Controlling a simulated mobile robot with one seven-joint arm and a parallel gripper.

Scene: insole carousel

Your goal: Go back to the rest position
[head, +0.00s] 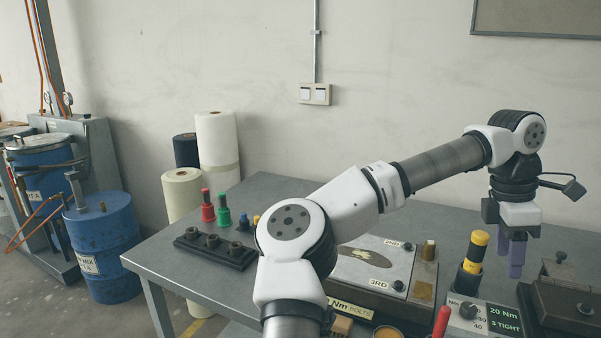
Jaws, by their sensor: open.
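My gripper (510,257) is at the right in the head view, hanging fingers-down from my white and grey arm. Its purple fingers are open, with nothing seen between them. It is above the right part of the grey table (160,257), beside a yellow-and-black handled tool (475,248) standing in a dark holder. My arm reaches across the view from the bottom middle to the upper right and hides part of the table.
Red (207,207) and green (224,214) handled tools stand behind a black socket rack (214,247). A plate fixture (375,264) lies mid-table. A torque dial box (467,312) and a dark metal block (568,305) sit at the right. Blue barrels (102,245) stand left.

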